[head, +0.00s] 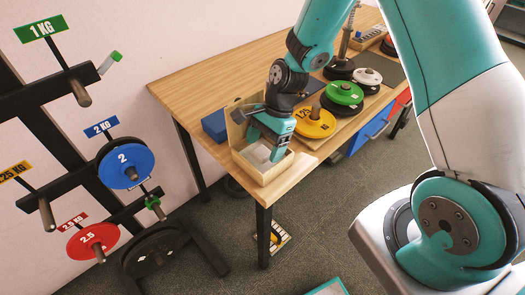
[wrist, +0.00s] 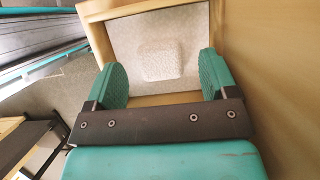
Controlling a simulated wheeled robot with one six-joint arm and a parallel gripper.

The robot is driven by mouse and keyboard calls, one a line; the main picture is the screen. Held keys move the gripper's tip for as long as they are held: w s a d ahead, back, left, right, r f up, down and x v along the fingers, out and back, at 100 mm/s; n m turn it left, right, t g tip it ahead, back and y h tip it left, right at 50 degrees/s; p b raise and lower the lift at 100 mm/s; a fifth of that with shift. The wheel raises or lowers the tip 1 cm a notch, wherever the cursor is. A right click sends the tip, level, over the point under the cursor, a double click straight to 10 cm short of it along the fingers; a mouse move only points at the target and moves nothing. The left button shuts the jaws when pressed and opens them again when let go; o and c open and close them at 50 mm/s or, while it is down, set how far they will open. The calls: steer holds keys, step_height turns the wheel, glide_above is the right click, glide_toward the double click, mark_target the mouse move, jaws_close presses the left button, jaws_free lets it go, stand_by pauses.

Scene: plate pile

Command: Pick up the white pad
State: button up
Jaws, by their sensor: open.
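The white pad (wrist: 162,62) is a small, textured, rounded block. In the wrist view it lies on the pale speckled floor of an open wooden box (wrist: 150,100), near the middle. My gripper (wrist: 161,68) is open, with one teal finger on each side of the pad in that view and gaps between the fingers and the pad. In the head view the wooden box (head: 249,171) stands at the near left corner of the table, and my gripper (head: 267,146) points down over it. The pad is mostly hidden there by the gripper and box walls.
The wooden table (head: 190,88) holds a blue box (head: 215,126) beside the wooden box. A yellow plate (head: 313,127), a green plate (head: 343,92) and other plates stand to the right. A weight rack with a blue plate (head: 113,168) and a red plate (head: 83,243) stands left.

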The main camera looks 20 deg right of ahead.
mark_target(263, 150)
steer(key=shift+s+a+f, duration=0.1)
steer(key=shift+a+f, duration=0.15)
steer(key=shift+f, duration=0.35)
steer(key=c, duration=1)
steer(key=shift+r, duration=0.15)
step_height(263, 150, up, 20)
steer(key=o, duration=0.3)
steer(key=shift+c, duration=1.2)
